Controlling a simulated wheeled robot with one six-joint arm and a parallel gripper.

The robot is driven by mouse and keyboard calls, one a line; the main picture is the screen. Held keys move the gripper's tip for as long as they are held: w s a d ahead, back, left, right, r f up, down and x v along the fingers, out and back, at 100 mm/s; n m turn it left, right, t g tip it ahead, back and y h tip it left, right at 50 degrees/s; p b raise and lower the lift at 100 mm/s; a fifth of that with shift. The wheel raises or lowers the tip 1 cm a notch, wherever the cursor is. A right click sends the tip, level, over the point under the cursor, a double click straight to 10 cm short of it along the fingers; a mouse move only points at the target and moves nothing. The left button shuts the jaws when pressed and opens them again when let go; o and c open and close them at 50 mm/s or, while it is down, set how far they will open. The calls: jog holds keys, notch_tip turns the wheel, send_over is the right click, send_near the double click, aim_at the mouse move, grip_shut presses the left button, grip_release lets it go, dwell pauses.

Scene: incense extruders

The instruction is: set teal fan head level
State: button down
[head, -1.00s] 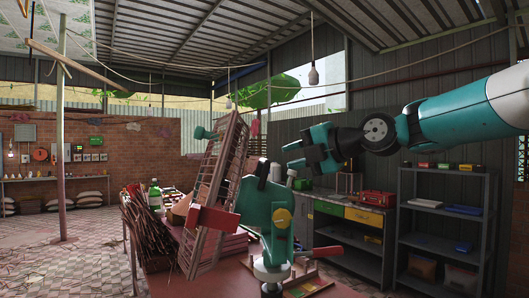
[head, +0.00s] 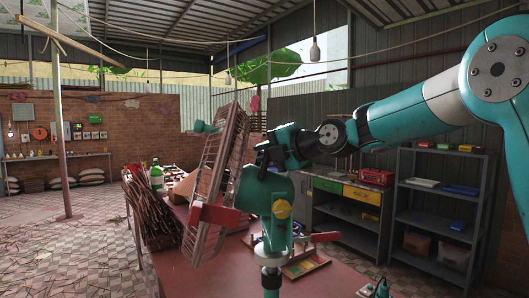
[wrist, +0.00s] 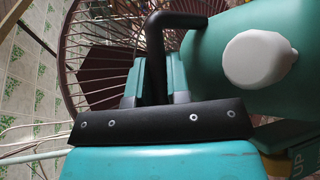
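The teal fan head (head: 256,194) sits on a teal stand (head: 270,255) on the red table. Its round wire cage (head: 213,178) shows nearly edge-on and leans, top to the right, so the head is tilted. My gripper (head: 268,158) is at the top of the fan head. In the wrist view, a black bent handle (wrist: 156,50) passes between my teal fingers, close to both. The teal housing (wrist: 225,50) with a white round cap (wrist: 259,58) is at right. Whether the fingers press on the handle is unclear.
A bundle of sticks (head: 155,210) and a green-white bottle (head: 156,177) stand left of the cage. A flat tray (head: 305,267) lies by the stand. Grey shelves (head: 435,200) stand at right. Tiled floor at left is open.

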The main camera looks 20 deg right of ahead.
aim_at(253, 166)
jog(key=shift+a+f+n+g+h+b, duration=0.4)
jog(key=shift+a+b, duration=0.4)
jog(key=shift+b, duration=0.55)
jog(key=shift+w+a+f+n+h+b, duration=0.15)
jog(key=shift+a+n+h+b, duration=0.35)
jog(key=shift+a, duration=0.1)
jog(key=c, duration=1.4)
grip_release()
jog(key=shift+r+b+v, duration=0.15)
jog(key=shift+b+v, duration=1.25)
jog(key=shift+v, duration=3)
jog(key=shift+r+b+v, duration=0.1)
jog(key=shift+b+v, duration=1.25)
jog(key=shift+v, duration=3)
